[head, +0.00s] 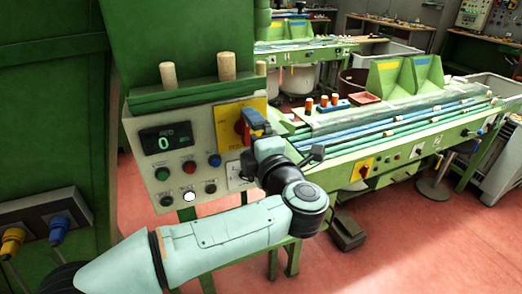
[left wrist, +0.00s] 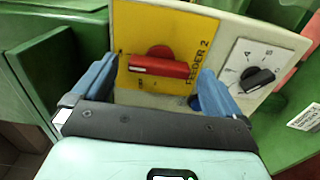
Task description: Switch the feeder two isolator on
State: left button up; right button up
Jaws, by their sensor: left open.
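The feeder two isolator is a red rotary handle (left wrist: 160,67) on a yellow plate marked "FEEDER 2" (left wrist: 180,22) in the left wrist view. The handle lies across the direction of the lettering. In the head view the yellow plate (head: 228,112) is on the right of the control panel, with the handle mostly hidden by my gripper. My left gripper (head: 251,122) is open in front of the plate. In the left wrist view its blue fingers (left wrist: 155,72) stand on either side of the handle; I cannot tell whether they touch it. My right gripper is not in view.
The panel also carries a display reading 0 (head: 165,138), several push buttons and a black selector knob (left wrist: 258,79). A long green conveyor bench (head: 400,140) with another yellow-plated switch (head: 362,168) extends right.

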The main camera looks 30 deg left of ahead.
pick_arm(q)
jog(key=b+v, duration=0.1)
jog(key=v, duration=1.2)
jog(key=shift+b, duration=0.3)
jog(key=shift+a, duration=0.1)
